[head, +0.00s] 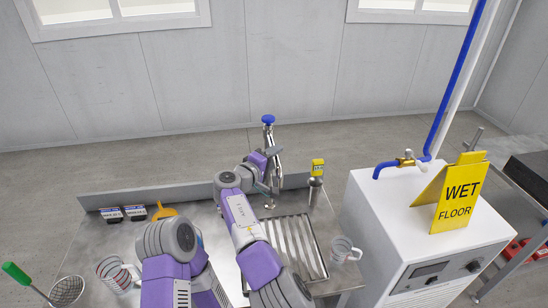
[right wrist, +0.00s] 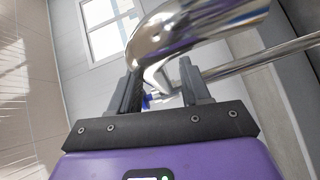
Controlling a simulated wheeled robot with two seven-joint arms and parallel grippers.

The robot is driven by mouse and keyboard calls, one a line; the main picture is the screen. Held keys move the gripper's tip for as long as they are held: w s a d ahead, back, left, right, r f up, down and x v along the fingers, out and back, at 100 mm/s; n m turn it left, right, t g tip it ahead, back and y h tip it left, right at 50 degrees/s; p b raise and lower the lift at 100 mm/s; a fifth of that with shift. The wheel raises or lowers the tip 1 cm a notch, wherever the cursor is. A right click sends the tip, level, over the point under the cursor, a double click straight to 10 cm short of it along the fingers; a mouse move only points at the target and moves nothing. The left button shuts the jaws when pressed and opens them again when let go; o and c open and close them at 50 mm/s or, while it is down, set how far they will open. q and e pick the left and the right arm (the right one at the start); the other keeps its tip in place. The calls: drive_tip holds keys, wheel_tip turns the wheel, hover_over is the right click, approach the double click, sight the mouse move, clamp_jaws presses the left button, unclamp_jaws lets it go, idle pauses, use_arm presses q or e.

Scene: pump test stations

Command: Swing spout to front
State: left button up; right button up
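The chrome faucet with a blue knob (head: 268,119) stands at the back of the steel sink counter. Its chrome spout (right wrist: 205,25) is large across the top of the right wrist view, with its curved end over the gap between my fingers. My right gripper (head: 270,160) is at the faucet in the head view, partly hidden by my own arm. In the right wrist view my right gripper (right wrist: 165,90) has its two dark fingers apart, with the spout at or just beyond them. I cannot tell whether they touch. My left gripper is out of view; only my left arm shows at the bottom.
A ribbed drainer (head: 292,245) lies right of my arm, with a clear jug (head: 345,250) beside it. A post with a yellow tag (head: 318,168) stands behind. A white cabinet (head: 390,225) carries a wet floor sign (head: 460,195).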

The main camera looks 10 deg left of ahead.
drive_tip(key=b+v, duration=0.2)
drive_tip(key=v, duration=0.5)
drive_tip(key=shift+s+b, duration=0.25)
drive_tip(key=shift+b, duration=0.05)
idle(0.3)
